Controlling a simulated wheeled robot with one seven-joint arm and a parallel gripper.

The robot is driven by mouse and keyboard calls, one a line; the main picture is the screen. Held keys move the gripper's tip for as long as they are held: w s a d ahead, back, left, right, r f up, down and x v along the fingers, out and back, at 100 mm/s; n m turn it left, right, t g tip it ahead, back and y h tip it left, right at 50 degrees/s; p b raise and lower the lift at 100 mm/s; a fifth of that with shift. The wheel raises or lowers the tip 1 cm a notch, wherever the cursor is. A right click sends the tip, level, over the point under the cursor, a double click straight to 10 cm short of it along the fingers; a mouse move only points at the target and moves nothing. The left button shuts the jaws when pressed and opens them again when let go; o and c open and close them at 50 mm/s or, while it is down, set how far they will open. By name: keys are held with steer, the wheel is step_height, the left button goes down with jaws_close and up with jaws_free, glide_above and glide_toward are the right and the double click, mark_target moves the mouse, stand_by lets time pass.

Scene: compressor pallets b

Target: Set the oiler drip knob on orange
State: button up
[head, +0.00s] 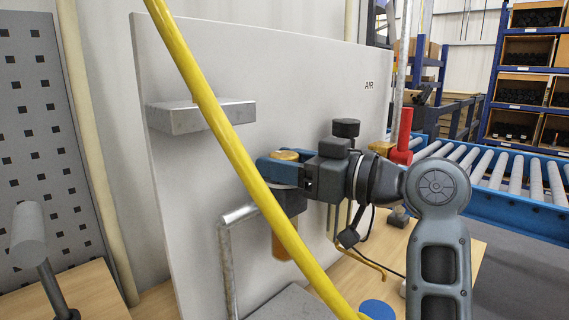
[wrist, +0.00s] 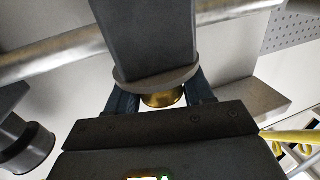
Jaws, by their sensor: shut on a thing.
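The oiler stands in front of the pale panel in the head view, with a dark body, an amber bowl (head: 281,246) below and a brass drip knob (head: 287,155) on top. My gripper (head: 277,170) has its blue fingers shut on the knob from the right side. In the wrist view the brass knob (wrist: 163,99) shows between the two blue fingers of my gripper (wrist: 162,103), against a grey disc (wrist: 155,78) on the oiler's dark body (wrist: 148,35). I see no orange mark on the disc, and the knob's setting cannot be read.
A yellow hose (head: 230,145) crosses diagonally in front of the oiler. A metal bracket (head: 203,116) juts from the panel (head: 285,60) at upper left. A black-topped knob (head: 346,128) and a red handle (head: 405,130) stand close to my arm. A roller conveyor (head: 520,185) is at right.

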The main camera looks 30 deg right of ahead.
steer(key=o, duration=0.7)
steer(key=shift+d, duration=0.1)
steer(key=shift+b+v, duration=0.7)
steer(key=shift+v, duration=3.2)
